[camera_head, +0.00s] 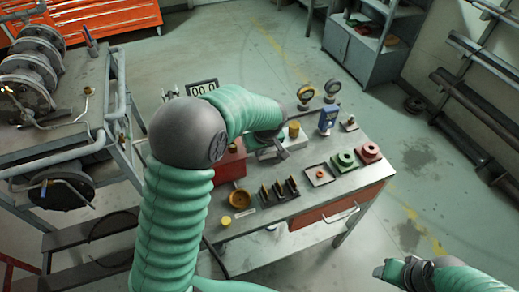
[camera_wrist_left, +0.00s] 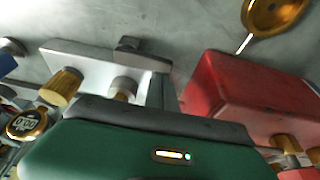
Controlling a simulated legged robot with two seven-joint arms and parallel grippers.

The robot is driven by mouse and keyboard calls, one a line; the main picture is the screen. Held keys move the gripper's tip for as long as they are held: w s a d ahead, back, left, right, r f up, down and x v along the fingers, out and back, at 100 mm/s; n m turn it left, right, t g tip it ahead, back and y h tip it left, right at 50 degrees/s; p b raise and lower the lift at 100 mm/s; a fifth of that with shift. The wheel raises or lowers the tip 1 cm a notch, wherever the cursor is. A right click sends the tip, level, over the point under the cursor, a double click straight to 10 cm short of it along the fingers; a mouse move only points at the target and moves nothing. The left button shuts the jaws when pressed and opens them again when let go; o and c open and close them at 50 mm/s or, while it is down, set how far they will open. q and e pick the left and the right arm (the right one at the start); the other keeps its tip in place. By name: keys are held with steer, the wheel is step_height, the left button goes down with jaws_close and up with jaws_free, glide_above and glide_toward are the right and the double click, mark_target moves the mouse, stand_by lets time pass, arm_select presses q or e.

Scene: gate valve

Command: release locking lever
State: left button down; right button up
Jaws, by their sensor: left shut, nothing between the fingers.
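My left gripper (camera_head: 284,153) is over the workbench, beside a red box (camera_head: 230,162) and a brass-capped fitting (camera_head: 294,129). Its fingers are shut with nothing between them. In the left wrist view the green hand fills the bottom; above it are a pale metal plate (camera_wrist_left: 88,68), a brass knob (camera_wrist_left: 62,87) and the red box (camera_wrist_left: 245,95). My right gripper (camera_head: 392,271) is at the lower right, apart from the bench; its fingers are too small to judge. Flanged valve parts (camera_head: 35,62) stand on the left cart. I cannot tell which part is the locking lever.
The workbench (camera_head: 265,214) also holds gauges (camera_head: 306,93), a blue meter (camera_head: 327,118), black upright pieces (camera_head: 279,190), a brass bowl (camera_head: 240,199) and green and red blocks (camera_head: 345,161). A cart with pipe rails (camera_head: 60,160) stands left. Open floor lies to the right.

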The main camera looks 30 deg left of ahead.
arm_select(q)
steer(key=shift+s+d+n, duration=0.2)
steer(key=shift+n, duration=0.4)
steer(key=shift+s+d+n+g+y+b, duration=0.3)
steer(key=shift+s+n+g+b, duration=0.1)
steer(key=shift+n, duration=0.4)
steer(key=n, duration=0.1)
steer(key=d+n, duration=0.1)
steer(key=shift+s+r+n+g+p, duration=0.15)
steer(key=shift+s+n+g+p, duration=0.15)
steer(key=shift+s+g+p, duration=0.1)
steer(key=n+p, duration=0.1)
steer(key=d+n+g, duration=0.1)
steer(key=shift+s+d+n+p, duration=0.1)
steer(key=shift+s+n+p, duration=0.15)
steer(key=shift+n+p, duration=0.15)
steer(key=n+p, duration=0.1)
steer(key=d+n+p, duration=0.1)
steer(key=shift+s+d+r+n+g, duration=0.1)
steer(key=shift+d+r+n+g, duration=0.05)
steer(key=shift+n+g, duration=0.25)
steer(key=d+n+p, duration=0.1)
steer(key=n+g+p, duration=0.1)
steer(key=n+p, duration=0.1)
steer(key=shift+d+n, duration=0.3)
steer(key=shift+d, duration=0.1)
steer(key=shift+f, duration=0.25)
